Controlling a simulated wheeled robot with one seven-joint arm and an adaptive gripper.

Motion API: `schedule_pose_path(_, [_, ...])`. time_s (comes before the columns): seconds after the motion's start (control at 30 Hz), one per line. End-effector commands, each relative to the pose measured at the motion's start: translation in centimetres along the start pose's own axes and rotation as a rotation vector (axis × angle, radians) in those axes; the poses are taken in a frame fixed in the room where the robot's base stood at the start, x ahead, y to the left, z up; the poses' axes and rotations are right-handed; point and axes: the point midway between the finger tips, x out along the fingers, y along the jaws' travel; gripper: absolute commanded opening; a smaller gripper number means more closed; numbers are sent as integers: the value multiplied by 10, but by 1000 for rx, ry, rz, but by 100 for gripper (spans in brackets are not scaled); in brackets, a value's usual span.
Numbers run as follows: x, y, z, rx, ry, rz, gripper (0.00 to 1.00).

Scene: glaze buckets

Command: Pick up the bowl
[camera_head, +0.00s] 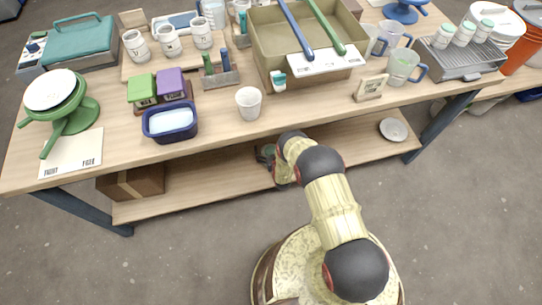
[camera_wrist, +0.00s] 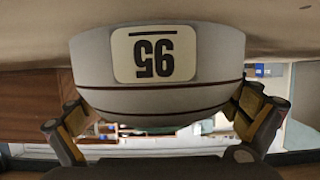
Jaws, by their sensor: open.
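In the wrist view a grey-white bowl (camera_wrist: 205,75) fills the upper middle. It has dark rings and a pale label with a number like 95, seen upside down. My gripper (camera_wrist: 163,112) is open, with one finger at each side of the bowl's lower part in the picture; contact cannot be told. In the head view my arm reaches in at the front of the lower shelf, and my gripper (camera_head: 267,154) is partly hidden by the arm and tabletop. The bowl before it is not seen there. Another white bowl (camera_head: 394,132) sits on the lower shelf at right.
The wooden tabletop (camera_head: 210,135) overhangs the lower shelf (camera_head: 190,200). A cardboard box (camera_head: 135,181) is at the shelf's left. On top stand a white cup (camera_head: 249,103), a blue tub (camera_head: 170,135) and a large olive bin (camera_head: 262,60). The shelf's front left is clear.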

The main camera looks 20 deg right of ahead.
Motion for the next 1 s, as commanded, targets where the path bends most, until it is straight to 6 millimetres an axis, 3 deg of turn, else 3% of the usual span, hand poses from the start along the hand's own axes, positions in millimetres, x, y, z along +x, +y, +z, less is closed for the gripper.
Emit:
schedule_pose_path(0.17, [0, 0, -2, 0, 1, 0, 99])
schedule_pose_path(1.0, [0, 0, -1, 0, 0, 0, 52])
